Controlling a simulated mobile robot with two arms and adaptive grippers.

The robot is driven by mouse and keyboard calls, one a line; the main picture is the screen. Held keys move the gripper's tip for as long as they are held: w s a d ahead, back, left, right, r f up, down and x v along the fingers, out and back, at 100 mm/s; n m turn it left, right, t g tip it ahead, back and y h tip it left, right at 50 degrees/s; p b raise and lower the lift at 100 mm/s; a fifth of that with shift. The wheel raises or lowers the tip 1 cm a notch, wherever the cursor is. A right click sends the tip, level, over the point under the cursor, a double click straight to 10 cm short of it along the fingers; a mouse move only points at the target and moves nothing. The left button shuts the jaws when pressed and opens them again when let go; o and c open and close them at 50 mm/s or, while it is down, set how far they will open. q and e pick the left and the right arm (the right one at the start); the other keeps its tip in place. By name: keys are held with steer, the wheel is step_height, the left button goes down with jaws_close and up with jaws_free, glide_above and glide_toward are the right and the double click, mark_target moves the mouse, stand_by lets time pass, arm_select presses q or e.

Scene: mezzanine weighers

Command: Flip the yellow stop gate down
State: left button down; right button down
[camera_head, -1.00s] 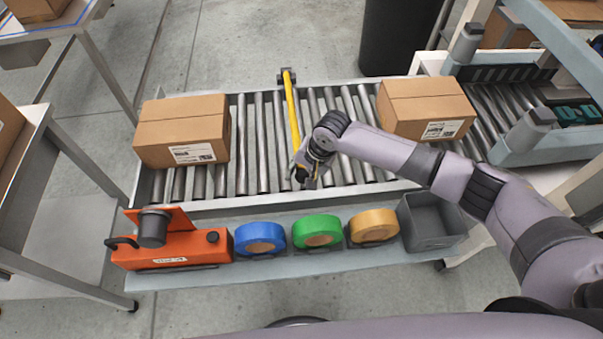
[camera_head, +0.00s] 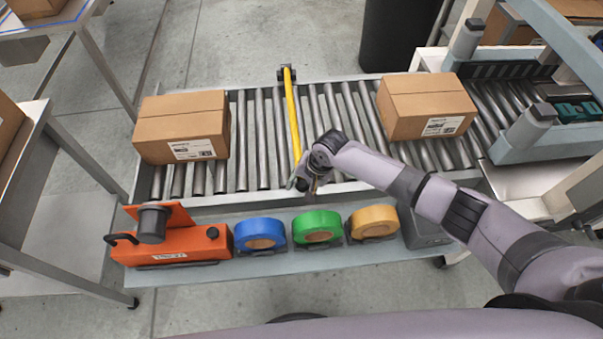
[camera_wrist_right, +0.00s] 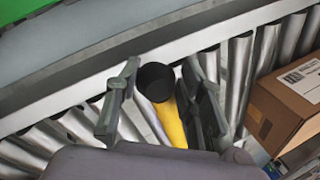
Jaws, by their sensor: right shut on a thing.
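The yellow stop gate (camera_head: 292,115) is a long yellow bar pivoted at the far rail of the roller conveyor (camera_head: 262,135). In the head view it runs across the conveyor toward the near rail. I cannot tell exactly how high its free end is above the rollers. My left gripper is not in view.
One cardboard box (camera_head: 182,127) is on the rollers left of the gate, another (camera_head: 426,106) right of it. The near shelf holds an orange device (camera_head: 180,243), blue (camera_head: 260,233), green (camera_head: 317,226) and yellow (camera_head: 373,223) tape rolls, and a grey bin (camera_head: 427,232) partly behind my arm.

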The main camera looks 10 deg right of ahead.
steer(key=f, duration=0.2)
steer(key=f+b, duration=0.1)
steer(key=f, duration=0.1)
steer(key=shift+d, duration=0.2)
steer(key=shift+s+d, duration=0.1)
steer(key=shift+s, duration=0.15)
steer(key=shift+f, duration=0.1)
steer(key=c, duration=1.5)
jaws_free()
steer(key=o, duration=0.4)
steer(key=shift+w+f, duration=0.1)
steer(key=shift+w, duration=0.15)
